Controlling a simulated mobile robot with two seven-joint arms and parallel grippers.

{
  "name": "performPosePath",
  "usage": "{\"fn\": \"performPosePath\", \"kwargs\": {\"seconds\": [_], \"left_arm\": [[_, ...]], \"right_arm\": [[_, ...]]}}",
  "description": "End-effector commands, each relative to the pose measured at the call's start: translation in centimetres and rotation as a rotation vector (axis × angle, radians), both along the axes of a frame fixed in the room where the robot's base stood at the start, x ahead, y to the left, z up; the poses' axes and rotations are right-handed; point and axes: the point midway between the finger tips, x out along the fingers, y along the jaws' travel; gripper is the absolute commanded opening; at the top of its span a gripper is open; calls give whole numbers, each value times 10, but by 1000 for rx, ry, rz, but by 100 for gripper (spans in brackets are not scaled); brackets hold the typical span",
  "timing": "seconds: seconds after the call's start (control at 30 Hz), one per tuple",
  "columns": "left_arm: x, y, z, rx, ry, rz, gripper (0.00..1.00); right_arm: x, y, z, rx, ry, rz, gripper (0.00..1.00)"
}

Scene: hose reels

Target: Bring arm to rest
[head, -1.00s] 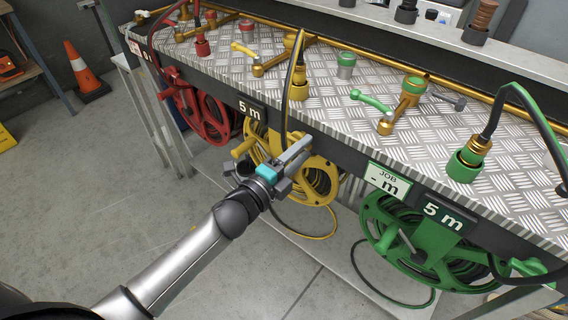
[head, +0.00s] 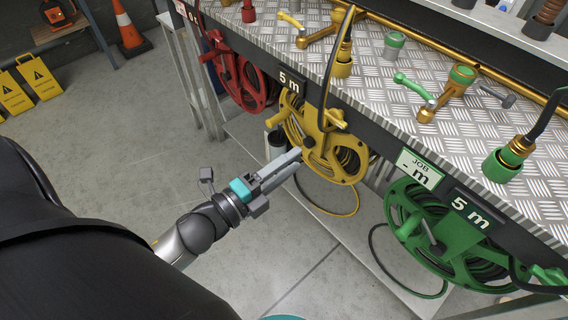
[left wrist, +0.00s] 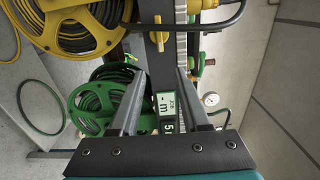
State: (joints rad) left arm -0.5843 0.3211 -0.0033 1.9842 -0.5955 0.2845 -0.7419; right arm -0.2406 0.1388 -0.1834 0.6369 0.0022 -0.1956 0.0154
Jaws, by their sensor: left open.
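My left gripper (head: 275,172) is in the head view, in front of the yellow hose reel (head: 335,150) and a little to its lower left. Its jaws are open with nothing between them. In the left wrist view the two fingers of the left gripper (left wrist: 160,100) stand apart, with the green hose reel (left wrist: 100,100) and the JOB sign (left wrist: 167,105) behind them. The yellow hose reel (left wrist: 75,25) is at the upper left there. Whether the gripper touches the yellow reel cannot be told for certain, but it looks apart. My right gripper is not in view.
The bench's tread-plate top (head: 385,70) carries valves and hose fittings. The red reel (head: 240,75) and green reel (head: 445,235) hang under its front edge. An orange cone (head: 130,35) and yellow warning signs (head: 38,78) stand at left. The floor (head: 120,120) in front is clear.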

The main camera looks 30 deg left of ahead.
Motion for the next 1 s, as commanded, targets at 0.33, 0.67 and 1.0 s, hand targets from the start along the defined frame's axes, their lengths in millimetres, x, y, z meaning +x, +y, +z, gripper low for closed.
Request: {"fn": "performPosePath", "kwargs": {"seconds": [0.33, 0.67, 1.0], "left_arm": [[-11, 4, 1, 0, -2, 0, 46], [-10, 4, 1, 0, -1, 0, 46], [-8, 26, -76, -157, 214, 115, 46]], "right_arm": [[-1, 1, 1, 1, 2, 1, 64], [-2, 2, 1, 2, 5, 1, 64], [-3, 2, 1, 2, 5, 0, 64]]}}
